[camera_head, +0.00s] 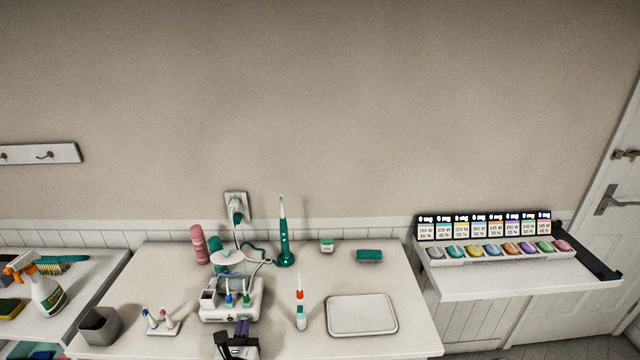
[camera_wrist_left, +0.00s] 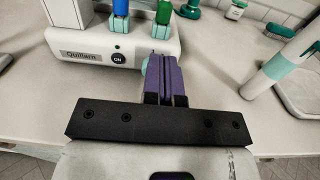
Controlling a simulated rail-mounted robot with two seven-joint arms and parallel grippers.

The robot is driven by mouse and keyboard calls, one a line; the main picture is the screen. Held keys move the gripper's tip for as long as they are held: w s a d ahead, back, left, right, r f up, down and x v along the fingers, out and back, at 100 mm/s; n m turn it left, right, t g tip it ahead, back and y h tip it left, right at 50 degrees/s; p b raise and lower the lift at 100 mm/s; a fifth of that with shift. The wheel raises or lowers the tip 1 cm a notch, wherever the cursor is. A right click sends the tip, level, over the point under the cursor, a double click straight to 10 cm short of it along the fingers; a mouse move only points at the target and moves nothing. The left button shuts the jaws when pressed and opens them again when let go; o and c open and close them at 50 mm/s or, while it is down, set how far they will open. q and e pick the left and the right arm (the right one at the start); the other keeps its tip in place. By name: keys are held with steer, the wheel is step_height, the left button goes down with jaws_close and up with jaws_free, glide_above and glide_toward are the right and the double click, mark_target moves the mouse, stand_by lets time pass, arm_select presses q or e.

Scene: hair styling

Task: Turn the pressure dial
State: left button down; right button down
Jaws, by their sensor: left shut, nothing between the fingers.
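A white device (camera_head: 229,312) labelled "Quillarn" stands on the counter; its front and a round dark "ON" mark (camera_wrist_left: 118,58) show in the left wrist view. A small teal part (camera_wrist_left: 144,68) shows at its right front, mostly hidden behind my fingers; it may be the pressure dial, but I cannot tell. My left gripper (camera_head: 241,330) is shut and empty in front of the device. Its purple fingers (camera_wrist_left: 166,80) are together beside the teal part; I cannot tell whether they touch it. My right gripper is not in view.
Blue and green brush heads (camera_head: 246,298) stand in the device. An orange-tipped white and teal stick (camera_head: 300,305) stands to the right, beside a white tray (camera_head: 362,329). A teal electric toothbrush (camera_head: 284,240) stands behind. A small brush-head stand (camera_head: 162,324) and grey cup (camera_head: 100,326) are left.

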arm_select(q)
steer(key=shift+w+a+b, duration=0.1)
steer(key=shift+w+b, duration=0.2)
steer(key=shift+w, duration=0.55)
steer(key=shift+a+f, duration=0.1)
steer(key=shift+f, duration=0.05)
steer(key=shift+a, duration=0.1)
stand_by(0.3)
steer(key=shift+a+p, duration=0.35)
steer(key=shift+a, duration=0.1)
steer(key=shift+r, duration=0.25)
stand_by(0.3)
steer(key=shift+r+p, duration=0.25)
steer(key=shift+p, duration=0.2)
steer(key=shift+s+r+p, duration=0.1)
steer(key=shift+s+p, duration=0.25)
steer(key=shift+s, duration=0.1)
steer(key=s+p, duration=0.1)
steer(key=s, duration=0.2)
steer(key=shift+p, duration=0.3)
steer(key=shift+s+d+p, duration=0.1)
steer(key=shift+s+p, duration=0.25)
steer(key=shift+s, duration=0.7)
